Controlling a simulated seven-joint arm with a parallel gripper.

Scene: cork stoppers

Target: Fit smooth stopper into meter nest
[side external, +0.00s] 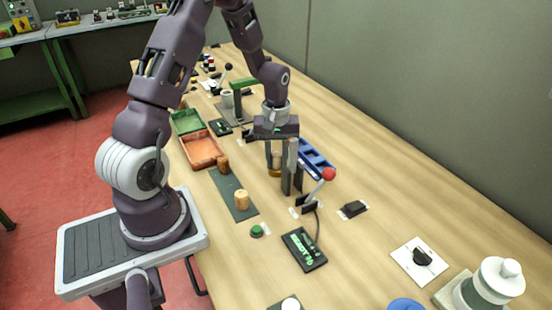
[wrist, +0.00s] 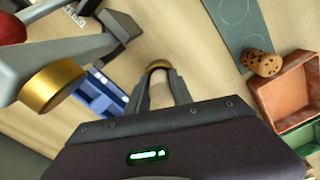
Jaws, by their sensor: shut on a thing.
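The wrist view shows the stopper (wrist: 160,94) between the fingers (wrist: 158,84).
A red-knobbed lever (side external: 328,175) stands right of the meter. A dark mat (side external: 230,190) holds a speckled cork (side external: 223,165) and a lighter cork (side external: 242,199). Orange (side external: 202,150) and green (side external: 186,121) trays lie left, a blue rack (side external: 316,160) behind.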

